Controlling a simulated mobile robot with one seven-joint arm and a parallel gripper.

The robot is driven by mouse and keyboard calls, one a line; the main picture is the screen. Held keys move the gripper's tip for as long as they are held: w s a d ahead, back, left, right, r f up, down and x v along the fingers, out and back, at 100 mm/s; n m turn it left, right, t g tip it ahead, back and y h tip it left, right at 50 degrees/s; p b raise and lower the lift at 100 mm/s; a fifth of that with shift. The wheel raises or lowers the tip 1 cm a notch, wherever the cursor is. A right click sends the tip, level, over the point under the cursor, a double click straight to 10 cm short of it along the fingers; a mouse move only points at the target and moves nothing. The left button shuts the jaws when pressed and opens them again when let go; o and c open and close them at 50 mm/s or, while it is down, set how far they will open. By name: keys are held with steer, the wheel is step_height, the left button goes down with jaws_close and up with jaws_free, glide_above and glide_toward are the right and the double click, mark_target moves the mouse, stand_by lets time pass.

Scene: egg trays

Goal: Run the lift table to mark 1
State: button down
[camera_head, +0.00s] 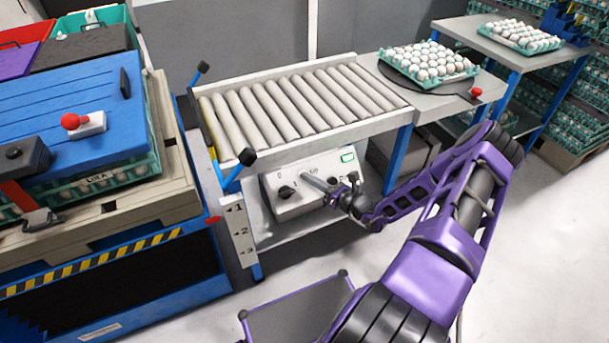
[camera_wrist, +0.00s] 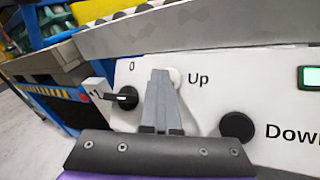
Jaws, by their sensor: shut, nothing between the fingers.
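The lift table (camera_head: 98,247) stands at the left, with a yellow-black striped edge and a load on top. A white scale (camera_head: 240,238) with marks 1, 2 and 3 stands at its right. A red pointer (camera_head: 213,219) sits left of the scale, slightly below mark 1 in the picture. The control box (camera_head: 297,201) is under the roller conveyor. Contact cannot be told. The black Down button (camera_wrist: 237,126) is clear at right.
A black rotary switch (camera_wrist: 124,97) near a 0 is left of the fingers. A green display (camera_wrist: 310,78) is at upper right. The roller conveyor (camera_head: 300,98) overhangs the box. An egg tray (camera_head: 428,64) is on the side table at the back right.

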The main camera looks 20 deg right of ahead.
stand_by(0.7)
steer(key=shift+s+r+p, duration=0.65)
steer(key=shift+s+p, duration=0.1)
steer(key=shift+p, duration=0.05)
steer(key=shift+r, duration=0.1)
steer(key=s+r+p, duration=0.1)
steer(key=s+p, duration=0.1)
steer(key=s+r+p, duration=0.1)
steer(key=r, duration=0.1)
steer(key=shift+s+d+p, duration=0.1)
steer(key=shift+s+p, duration=0.25)
steer(key=shift+p, duration=0.05)
stand_by(0.3)
